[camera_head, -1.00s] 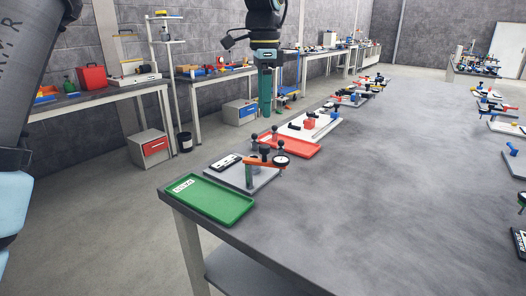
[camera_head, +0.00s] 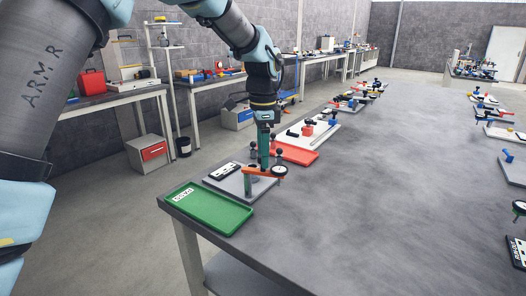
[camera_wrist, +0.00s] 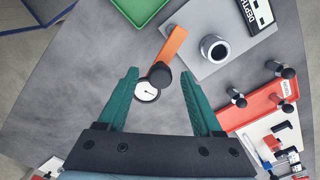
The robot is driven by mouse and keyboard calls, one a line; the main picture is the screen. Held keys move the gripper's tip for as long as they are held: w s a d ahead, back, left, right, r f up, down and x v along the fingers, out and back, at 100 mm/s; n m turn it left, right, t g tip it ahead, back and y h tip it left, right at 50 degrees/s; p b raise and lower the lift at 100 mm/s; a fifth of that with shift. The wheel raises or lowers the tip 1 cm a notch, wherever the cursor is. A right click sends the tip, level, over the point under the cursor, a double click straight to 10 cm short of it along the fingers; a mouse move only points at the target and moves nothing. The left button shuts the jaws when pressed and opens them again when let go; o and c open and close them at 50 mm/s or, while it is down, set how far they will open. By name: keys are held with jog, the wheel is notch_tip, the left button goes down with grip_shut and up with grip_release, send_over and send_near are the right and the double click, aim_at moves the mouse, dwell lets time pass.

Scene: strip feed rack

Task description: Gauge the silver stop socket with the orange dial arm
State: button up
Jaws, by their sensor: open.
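The orange dial arm (camera_wrist: 173,45) reaches past the edge of a grey plate (camera_wrist: 228,22). Its black knob (camera_wrist: 160,75) and white-faced dial (camera_wrist: 147,95) are at its near end. The silver stop socket (camera_wrist: 214,48), a round upright ring with a dark bore, stands on the plate to the right of the arm, apart from it in the wrist view. My gripper (camera_wrist: 159,74) is open, its green fingers on either side of the knob, with gaps showing. In the head view, my gripper (camera_head: 264,162) points down at the orange arm (camera_head: 262,173); its fingers hide the knob.
A green tray (camera_head: 206,209) lies at the table's near corner, left of the plate. A red tray (camera_head: 296,154) with dark-knobbed posts (camera_wrist: 237,97) is on the other side. A black-and-white depth label (camera_wrist: 256,12) lies on the plate.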

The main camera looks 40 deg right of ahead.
grip_shut()
dwell(0.4)
dwell(0.9)
